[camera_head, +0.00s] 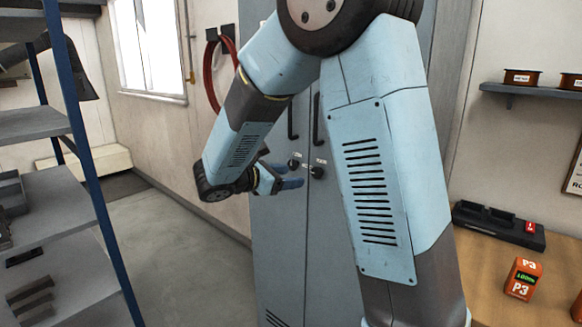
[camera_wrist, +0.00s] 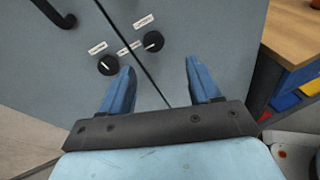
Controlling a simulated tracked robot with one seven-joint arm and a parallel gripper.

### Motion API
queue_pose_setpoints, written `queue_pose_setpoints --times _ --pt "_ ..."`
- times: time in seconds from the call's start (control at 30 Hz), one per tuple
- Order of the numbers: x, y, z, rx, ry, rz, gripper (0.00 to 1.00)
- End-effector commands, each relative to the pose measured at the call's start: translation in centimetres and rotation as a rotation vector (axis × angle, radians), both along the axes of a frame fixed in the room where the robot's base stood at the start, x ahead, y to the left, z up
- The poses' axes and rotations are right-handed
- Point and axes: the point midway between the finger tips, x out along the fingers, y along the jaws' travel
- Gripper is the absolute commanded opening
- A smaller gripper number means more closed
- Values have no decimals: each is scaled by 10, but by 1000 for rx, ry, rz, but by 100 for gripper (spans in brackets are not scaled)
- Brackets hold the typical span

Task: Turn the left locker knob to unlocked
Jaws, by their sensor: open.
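The grey locker (camera_head: 277,230) has two doors meeting at a vertical seam. The left locker knob (camera_head: 294,163) is round and black with a pale pointer mark; it also shows in the wrist view (camera_wrist: 107,66). The right knob (camera_wrist: 153,41) sits on the other door. Small white labels are beside the knobs, too small to read. My gripper (camera_wrist: 160,65) is open and empty in front of the doors. In the wrist view its left blue fingertip appears just below and right of the left knob, so the knob is outside the jaws. I cannot tell whether they touch.
Black door handles (camera_head: 292,118) are above the knobs. A shelf rack (camera_head: 60,190) stands at the left and a wooden workbench (camera_head: 480,265) at the right. A red hose (camera_head: 209,75) hangs on the wall. Floor between rack and locker is clear.

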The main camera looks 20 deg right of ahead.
Motion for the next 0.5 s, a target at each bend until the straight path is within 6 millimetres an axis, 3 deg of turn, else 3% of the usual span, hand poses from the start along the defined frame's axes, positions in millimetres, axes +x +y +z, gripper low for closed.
queue_pose_setpoints --times 0.1,0.23,0.37,0.5 --pt "24 29 -11 -125 40 95 62" --pt "41 54 -18 -226 62 169 62" --pt "50 68 -22 -281 73 210 62" --pt "55 69 -24 -299 77 221 62"
